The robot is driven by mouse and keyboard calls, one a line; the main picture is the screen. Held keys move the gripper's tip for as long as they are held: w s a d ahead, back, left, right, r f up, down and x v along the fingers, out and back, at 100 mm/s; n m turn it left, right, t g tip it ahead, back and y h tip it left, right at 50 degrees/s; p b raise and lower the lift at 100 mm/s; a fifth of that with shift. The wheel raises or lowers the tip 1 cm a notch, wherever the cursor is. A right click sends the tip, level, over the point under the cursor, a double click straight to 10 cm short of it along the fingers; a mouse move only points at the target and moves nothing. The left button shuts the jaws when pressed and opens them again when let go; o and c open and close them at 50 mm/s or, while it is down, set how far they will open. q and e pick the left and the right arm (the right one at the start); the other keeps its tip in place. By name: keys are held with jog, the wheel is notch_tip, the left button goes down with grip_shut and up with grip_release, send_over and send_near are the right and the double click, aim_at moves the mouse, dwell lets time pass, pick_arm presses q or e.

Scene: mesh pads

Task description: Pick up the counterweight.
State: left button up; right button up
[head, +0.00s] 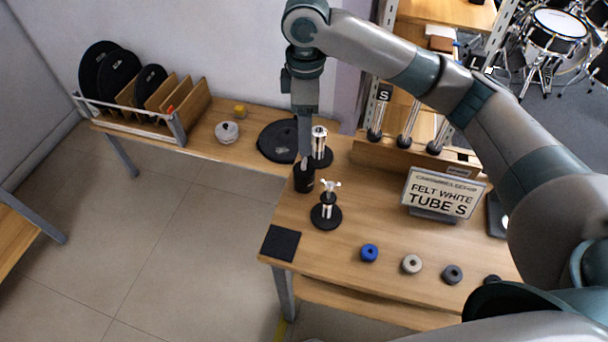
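My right gripper (305,160) reaches straight down from the arm that comes in from the right. Its fingertips are at a short black cylinder (304,183), which looks like the counterweight. The cylinder stands at the left part of the table (340,255), behind a small stand with a silver wing-nut top and round black base (326,216). The fingers are seen edge-on, so I cannot tell whether they are open or closed on the cylinder. The cylinder appears to rest on the table. My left gripper is not in view.
A silver post on a black base (319,145) stands close behind the cylinder. A black square pad (281,243) lies at the front left corner. Blue (369,253), white (412,264) and grey (453,274) rings lie near the front edge. A sign (442,194) reads "FELT WHITE TUBE S".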

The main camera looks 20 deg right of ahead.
aim_at(305, 161)
notch_tip(305, 161, down, 12)
jog(key=shift+f+p, duration=0.1)
jog(key=shift+p, duration=1.05)
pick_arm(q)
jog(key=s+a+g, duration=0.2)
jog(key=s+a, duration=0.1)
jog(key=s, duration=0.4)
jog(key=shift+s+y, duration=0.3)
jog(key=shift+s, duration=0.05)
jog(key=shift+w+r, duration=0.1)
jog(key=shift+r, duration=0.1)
pick_arm(e)
jog(key=shift+f, duration=0.2)
jog(key=shift+w+f+p, duration=0.15)
jog(key=shift+f+p, duration=0.15)
notch_tip(305, 161, down, 3)
jog(key=shift+w+f+p, duration=0.1)
jog(key=shift+w+p, duration=0.05)
jog(key=shift+p, duration=0.35)
jog(key=shift+f, duration=0.55)
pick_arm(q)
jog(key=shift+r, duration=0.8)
